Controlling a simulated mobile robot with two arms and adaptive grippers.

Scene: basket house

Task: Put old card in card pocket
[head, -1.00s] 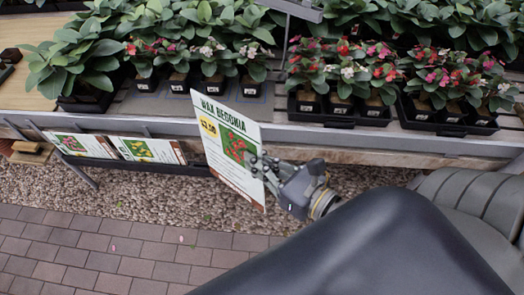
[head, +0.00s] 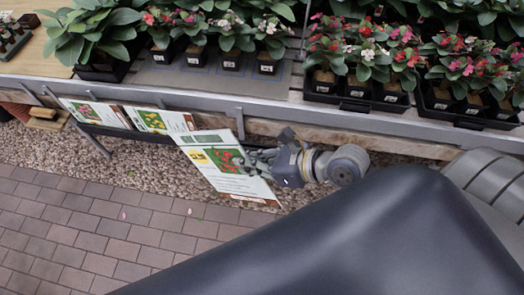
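My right gripper (head: 256,162) is shut on the right edge of the old card (head: 222,163), a white sign with a red-flower picture and a yellow price patch. The card is tilted and held in front of the bench's front edge, over the gravel. The card pocket (head: 108,131) is a dark rail along the bench front. Two other cards stand in it, one at left (head: 97,113) and one with yellow flowers (head: 158,121). The held card overlaps the rail's right end in the picture; I cannot tell whether they touch. My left gripper is not in view.
The plant bench (head: 300,112) runs across the view. Trays of potted begonias (head: 355,95) stand at right, and a row of small pots (head: 199,58) stands at centre left.

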